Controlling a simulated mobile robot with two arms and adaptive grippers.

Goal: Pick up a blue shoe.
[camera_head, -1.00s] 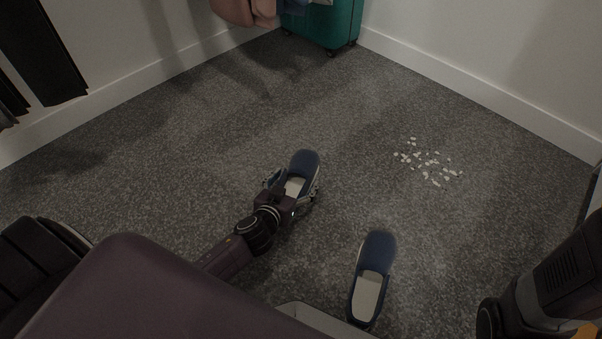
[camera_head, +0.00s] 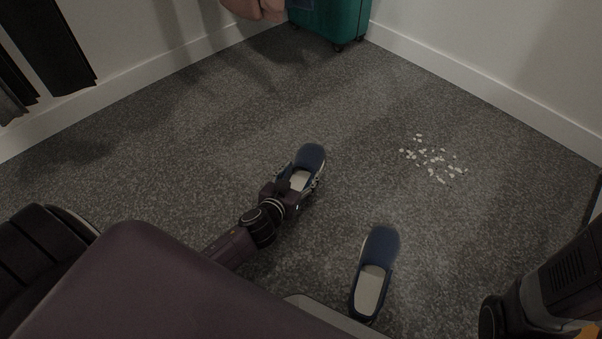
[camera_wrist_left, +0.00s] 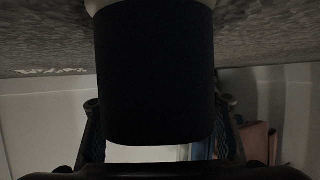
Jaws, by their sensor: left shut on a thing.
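A dark blue shoe (camera_head: 312,157) with a pale insole is in the middle of the head view, toe pointing away. My left gripper (camera_head: 302,182) is shut on this shoe, its fingers along the two sides. In the left wrist view the shoe (camera_wrist_left: 155,75) is a large dark shape between the fingers of my left gripper (camera_wrist_left: 160,130). I cannot tell whether it is clear of the carpet. A second blue shoe (camera_head: 376,260) lies on the carpet, lower and to the right, apart from the gripper. My right gripper is out of view.
A patch of small white pieces (camera_head: 433,158) lies on the grey carpet (camera_head: 240,130) to the right. A green suitcase (camera_head: 345,20) stands in the far corner by the white walls. Dark cloth (camera_head: 55,50) hangs at the left wall. The carpet beyond the shoes is mostly clear.

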